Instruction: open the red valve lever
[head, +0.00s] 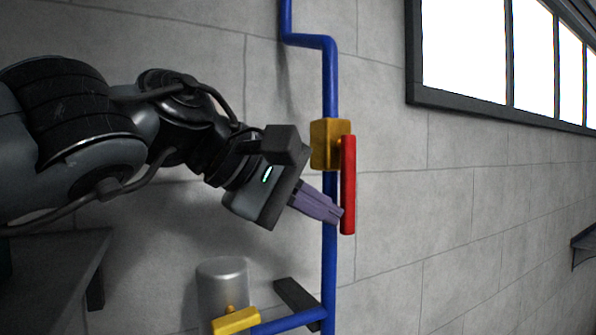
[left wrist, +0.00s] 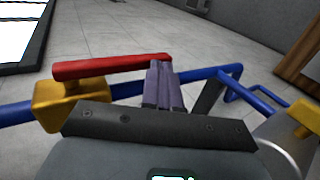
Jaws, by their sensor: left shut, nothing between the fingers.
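The red valve lever (head: 348,190) hangs straight down along the blue pipe (head: 330,270) in the head view, with its upper end at the yellow valve body (head: 325,146). It also shows in the left wrist view (left wrist: 105,67), with the yellow body (left wrist: 72,100) at its left end. My left gripper (head: 338,215) is shut and empty, its purple fingers together. The fingertips are beside the lower part of the lever, at its left in the head view. In the left wrist view the fingertips (left wrist: 158,68) overlap the lever's free end; I cannot tell whether they touch. My right gripper is not in view.
A grey cylinder (head: 222,285) with a yellow fitting (head: 236,321) stands at the lower middle, joined to a blue pipe branch. A dark table (head: 60,255) is at the lower left.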

